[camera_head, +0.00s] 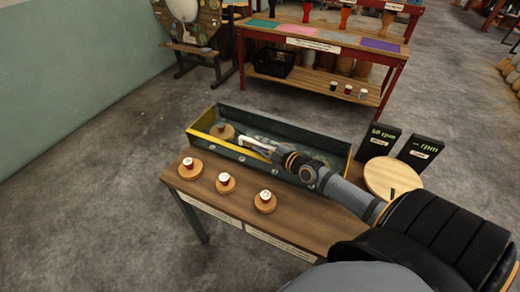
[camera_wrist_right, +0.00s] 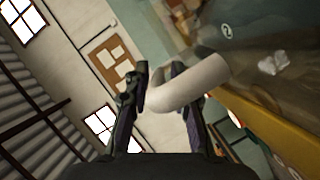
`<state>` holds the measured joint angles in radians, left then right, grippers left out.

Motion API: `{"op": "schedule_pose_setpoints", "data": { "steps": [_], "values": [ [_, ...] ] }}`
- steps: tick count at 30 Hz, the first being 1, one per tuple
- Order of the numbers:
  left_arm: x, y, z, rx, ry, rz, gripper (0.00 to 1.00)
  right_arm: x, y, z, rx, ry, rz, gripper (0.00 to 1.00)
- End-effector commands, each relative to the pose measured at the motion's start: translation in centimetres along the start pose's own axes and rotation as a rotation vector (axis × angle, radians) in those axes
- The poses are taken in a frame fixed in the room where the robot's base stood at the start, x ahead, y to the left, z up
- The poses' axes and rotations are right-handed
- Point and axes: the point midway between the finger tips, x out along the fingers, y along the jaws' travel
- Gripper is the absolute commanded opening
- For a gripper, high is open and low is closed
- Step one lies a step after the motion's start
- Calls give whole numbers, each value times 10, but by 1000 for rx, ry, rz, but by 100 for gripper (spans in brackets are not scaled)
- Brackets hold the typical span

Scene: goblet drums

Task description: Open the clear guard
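The clear guard (camera_head: 290,133) is a see-through panel on the long dark green box with a yellow end, on the wooden table. Its pale handle (camera_head: 256,146) lies at the front of the box. My right gripper (camera_head: 272,153) reaches in from the right and is at this handle. In the right wrist view, the thick white handle (camera_wrist_right: 190,84) has its rounded end between my fingers and crosses in front of the right-hand finger. The fingers (camera_wrist_right: 160,75) stand apart; firm contact is not clear. My left gripper is not in view.
Wooden discs with small cups (camera_head: 225,182) stand along the front of the table (camera_head: 240,205). Two black rpm signs (camera_head: 378,140) and a round wooden board (camera_head: 392,178) are at the right. A red-framed shelf (camera_head: 320,45) stands behind, across open floor.

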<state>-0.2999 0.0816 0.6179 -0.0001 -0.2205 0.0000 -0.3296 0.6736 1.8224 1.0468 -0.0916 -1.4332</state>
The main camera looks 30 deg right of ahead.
Motion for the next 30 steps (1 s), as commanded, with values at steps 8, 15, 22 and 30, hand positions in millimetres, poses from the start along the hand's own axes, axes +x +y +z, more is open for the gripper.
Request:
{"op": "schedule_pose_setpoints", "data": {
  "steps": [8,15,22,30],
  "values": [
    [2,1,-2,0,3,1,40,6,1,-1,-1,1,-1,24],
    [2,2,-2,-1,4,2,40,6,0,-1,-1,1,-1,1],
    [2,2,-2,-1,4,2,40,6,0,-1,-1,1,-1,0],
    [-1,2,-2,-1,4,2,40,7,2,-5,10,2,-5,0]
  ]
}}
